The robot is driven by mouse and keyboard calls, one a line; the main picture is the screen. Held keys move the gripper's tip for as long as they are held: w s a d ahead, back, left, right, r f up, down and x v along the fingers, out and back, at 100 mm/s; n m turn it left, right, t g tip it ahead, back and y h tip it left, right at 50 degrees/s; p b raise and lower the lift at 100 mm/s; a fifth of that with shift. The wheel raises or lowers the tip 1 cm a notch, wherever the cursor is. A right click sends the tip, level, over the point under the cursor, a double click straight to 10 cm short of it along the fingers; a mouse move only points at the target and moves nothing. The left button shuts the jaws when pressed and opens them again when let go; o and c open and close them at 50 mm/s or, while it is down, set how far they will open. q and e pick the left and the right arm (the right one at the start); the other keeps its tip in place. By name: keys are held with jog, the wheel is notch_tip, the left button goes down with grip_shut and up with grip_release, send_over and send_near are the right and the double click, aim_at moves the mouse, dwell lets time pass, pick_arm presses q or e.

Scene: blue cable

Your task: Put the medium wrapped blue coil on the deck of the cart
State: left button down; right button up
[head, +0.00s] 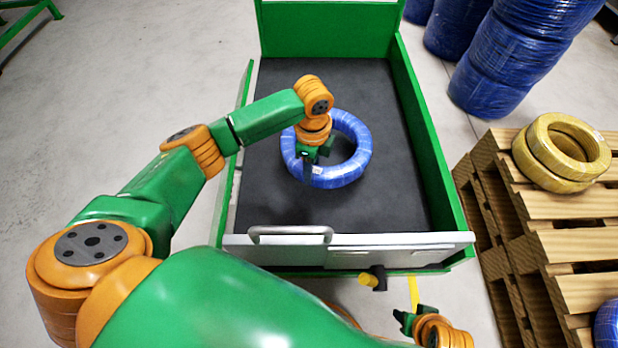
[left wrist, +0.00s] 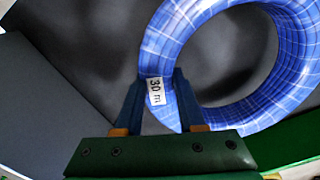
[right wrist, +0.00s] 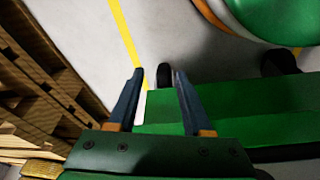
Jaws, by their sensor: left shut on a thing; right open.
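The wrapped blue coil (head: 350,150) is over the dark deck (head: 385,210) of the green cart, near its middle. My left gripper (head: 309,172) reaches down at the coil's left side and is shut on its ring. In the left wrist view the fingers (left wrist: 158,85) straddle the blue coil (left wrist: 185,30) at a white "30 m" label (left wrist: 155,90). I cannot tell whether the coil touches the deck. My right gripper (head: 402,318) is open and empty, low in front of the cart; its fingers (right wrist: 158,85) also show in the right wrist view.
The cart has green side walls (head: 425,145) and a grey front panel with a handle (head: 290,231). A wooden pallet (head: 560,245) at right bears yellow coils (head: 560,150) and a partly visible blue coil (head: 608,325). Tall blue wrapped stacks (head: 510,55) stand behind it.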

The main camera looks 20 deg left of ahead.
pick_arm(q)
jog(key=shift+w+a+f, duration=0.15)
jog(key=shift+a+f, duration=0.25)
jog(key=shift+f, duration=0.15)
notch_tip(320, 180, down, 3)
jog(key=shift+a+f+b, duration=0.1)
jog(key=shift+b, duration=0.9)
pick_arm(e)
jog(key=v, duration=0.2)
jog(key=w+v, duration=0.1)
jog(key=v, duration=0.2)
jog(key=shift+a+r, duration=0.1)
jog(key=shift+r, duration=0.15)
pick_arm(q)
jog(key=c, duration=0.5)
grip_release()
